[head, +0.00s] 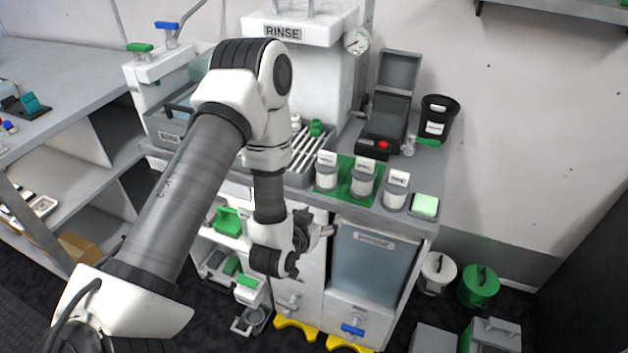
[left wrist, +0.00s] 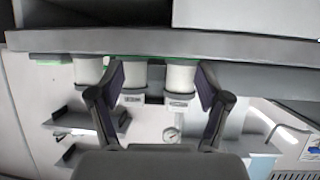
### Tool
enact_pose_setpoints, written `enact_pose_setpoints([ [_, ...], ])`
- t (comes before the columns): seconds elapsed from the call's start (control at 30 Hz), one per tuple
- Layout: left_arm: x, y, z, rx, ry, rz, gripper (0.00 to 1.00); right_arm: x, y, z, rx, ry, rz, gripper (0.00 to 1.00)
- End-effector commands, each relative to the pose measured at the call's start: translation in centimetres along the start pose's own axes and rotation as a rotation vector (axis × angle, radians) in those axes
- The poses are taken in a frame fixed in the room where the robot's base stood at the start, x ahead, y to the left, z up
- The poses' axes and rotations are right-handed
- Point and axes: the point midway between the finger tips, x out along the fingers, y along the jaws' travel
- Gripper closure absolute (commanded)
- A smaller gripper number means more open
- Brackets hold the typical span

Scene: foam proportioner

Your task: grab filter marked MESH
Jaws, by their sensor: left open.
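Three white cylindrical filters with grey bases and label tags stand in a row at the counter's front: a left one (head: 327,172), a middle one (head: 363,182) and a right one (head: 396,192). The tags are too small to read, so I cannot tell which is marked MESH. My left gripper (head: 308,232) is below and in front of the counter edge, apart from the filters. In the left wrist view, which looks upside down, its open, empty fingers (left wrist: 160,85) frame two filters, one near the centre (left wrist: 132,80) and one farther right (left wrist: 180,80). My right gripper is out of view.
A green mat (head: 346,187) lies under part of the row, with a pale green block (head: 425,205) to its right. A black case (head: 386,125) and a black bin (head: 435,118) stand behind. The RINSE unit (head: 300,70) is behind left. My left arm covers part of the counter.

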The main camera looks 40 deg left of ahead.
Motion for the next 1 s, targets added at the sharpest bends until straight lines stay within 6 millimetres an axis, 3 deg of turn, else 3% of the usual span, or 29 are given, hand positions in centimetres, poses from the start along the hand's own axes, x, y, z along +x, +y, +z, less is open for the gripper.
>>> enact_pose_setpoints([
  [0.03, 1.3, -1.5, -2.6, -0.014, 0.162, -0.039, 0.23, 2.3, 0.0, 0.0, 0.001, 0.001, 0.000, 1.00],
  [0.1, 1.1, -3.1, -6.6, -0.020, 0.330, -0.083, 0.23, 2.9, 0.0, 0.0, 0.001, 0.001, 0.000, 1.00],
  [0.2, 1.1, -4.2, -9.8, -0.022, 0.438, -0.115, 0.23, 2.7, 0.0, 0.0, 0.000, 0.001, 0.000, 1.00],
  [0.63, 6.7, -4.8, -13.3, -0.019, 0.441, -0.114, 0.23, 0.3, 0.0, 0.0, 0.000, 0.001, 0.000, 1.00],
  [0.87, 7.2, -4.9, -13.3, -0.021, 0.438, -0.114, 0.23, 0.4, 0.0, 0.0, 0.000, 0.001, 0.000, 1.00],
  [0.97, 7.2, -4.9, -13.3, -0.021, 0.438, -0.114, 0.51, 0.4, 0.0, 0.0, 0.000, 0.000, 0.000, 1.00],
  [1.0, 7.2, -4.9, -13.3, -0.021, 0.438, -0.114, 0.65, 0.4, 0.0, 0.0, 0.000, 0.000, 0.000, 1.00],
])
